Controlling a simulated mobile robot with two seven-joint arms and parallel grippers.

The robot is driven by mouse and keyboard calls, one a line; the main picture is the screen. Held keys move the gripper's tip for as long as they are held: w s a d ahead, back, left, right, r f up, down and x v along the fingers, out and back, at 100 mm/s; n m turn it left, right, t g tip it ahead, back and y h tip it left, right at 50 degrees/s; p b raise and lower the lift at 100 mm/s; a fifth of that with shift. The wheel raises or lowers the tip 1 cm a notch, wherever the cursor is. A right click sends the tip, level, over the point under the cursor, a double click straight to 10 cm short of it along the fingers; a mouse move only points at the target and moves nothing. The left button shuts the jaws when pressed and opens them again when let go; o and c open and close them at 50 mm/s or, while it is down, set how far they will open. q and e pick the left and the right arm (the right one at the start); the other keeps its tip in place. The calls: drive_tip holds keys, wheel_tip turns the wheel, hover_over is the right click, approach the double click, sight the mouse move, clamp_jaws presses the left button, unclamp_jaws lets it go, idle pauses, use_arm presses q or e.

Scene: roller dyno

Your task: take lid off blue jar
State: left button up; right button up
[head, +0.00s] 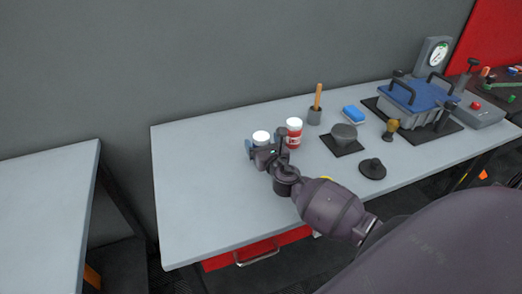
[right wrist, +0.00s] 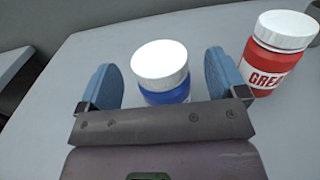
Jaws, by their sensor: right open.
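The blue jar (right wrist: 166,95) stands upright on the table with its white lid (right wrist: 160,63) on top. In the head view the lid (head: 261,137) shows just beyond my right gripper, and the jar's body is mostly hidden by the gripper. My right gripper (right wrist: 163,84) is open, with one blue finger pad on each side of the jar. In the right wrist view there is a gap between the jar and each pad. My right gripper also shows in the head view (head: 265,148). My left gripper is in neither view.
A red jar with a white lid (head: 294,133) stands close to the right of the blue jar; it also shows in the right wrist view (right wrist: 277,55). A cup with a wooden handle (head: 314,115), a blue block (head: 353,114) and a blue-lidded box (head: 412,98) stand farther right. The table's left part (head: 200,180) is clear.

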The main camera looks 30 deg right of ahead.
drive_tip(key=shift+w+d, duration=0.15)
drive_tip(key=shift+w, duration=0.35)
drive_tip(key=c, duration=1.2)
wheel_tip(320, 180, up, 11)
drive_tip(key=p, duration=0.4)
drive_tip(key=shift+f, duration=0.15)
wheel_tip(320, 180, up, 10)
drive_tip(key=shift+f+p, duration=0.25)
drive_tip(key=shift+p, duration=0.6)
